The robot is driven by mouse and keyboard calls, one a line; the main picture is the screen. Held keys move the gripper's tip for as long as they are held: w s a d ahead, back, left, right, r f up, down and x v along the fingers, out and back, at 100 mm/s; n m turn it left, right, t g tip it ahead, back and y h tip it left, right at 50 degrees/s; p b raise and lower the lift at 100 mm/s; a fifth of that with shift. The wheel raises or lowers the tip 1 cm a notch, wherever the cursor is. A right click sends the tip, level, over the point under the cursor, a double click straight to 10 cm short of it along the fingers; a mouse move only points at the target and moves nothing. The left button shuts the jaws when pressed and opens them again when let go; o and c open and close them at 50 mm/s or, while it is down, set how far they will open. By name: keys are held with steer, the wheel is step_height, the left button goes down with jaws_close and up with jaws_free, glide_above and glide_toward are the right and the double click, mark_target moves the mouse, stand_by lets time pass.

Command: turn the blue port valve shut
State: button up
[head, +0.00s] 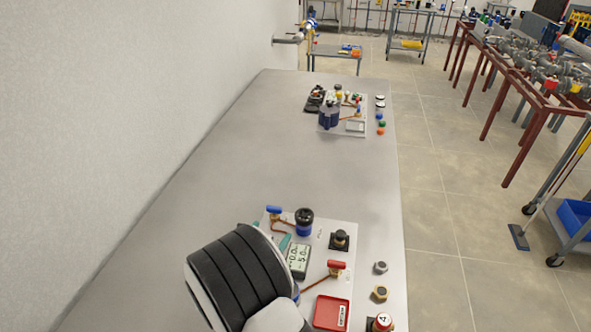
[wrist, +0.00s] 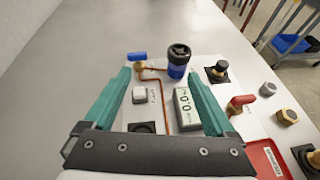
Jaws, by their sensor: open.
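The blue port valve has a small blue lever handle (head: 273,209) on a brass fitting, at the far left corner of the near white panel (head: 330,232). In the wrist view the blue handle (wrist: 137,56) lies roughly sideways, with a copper pipe (wrist: 153,69) running right and down from its fitting. My gripper (wrist: 160,74) has two teal fingers spread wide, with nothing held between them. The blue handle shows just beyond the left fingertip, seemingly apart from it. In the head view my arm hides most of the gripper.
A blue and black knobbed cylinder (wrist: 179,62) stands right of the valve. A display (head: 299,260), a red-handled valve (head: 337,265), a black knob (head: 340,240) and a red tray (head: 331,312) are nearer. A second panel stands farther back; the tabletop between is clear.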

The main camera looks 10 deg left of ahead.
mark_target(272, 210)
steer(key=a+f+n+y, duration=0.2)
steer(key=a+n, duration=0.1)
steer(key=a, duration=0.1)
steer(key=shift+m, duration=0.3)
steer(key=x, duration=1.5)
steer(key=shift+d+f, duration=0.1)
steer(key=shift+d, duration=0.3)
steer(key=c, duration=1.4)
steer(key=shift+a+m+h, duration=0.25)
steer(key=shift+m+h, duration=0.35)
steer(key=shift+h, duration=0.3)
steer(key=m+h, duration=0.2)
steer(key=h, duration=0.1)
steer(key=shift+w+a+m+g, duration=0.15)
steer(key=shift+m+g, duration=0.15)
steer(key=shift+m+h, duration=0.3)
steer(key=o, duration=1.4)
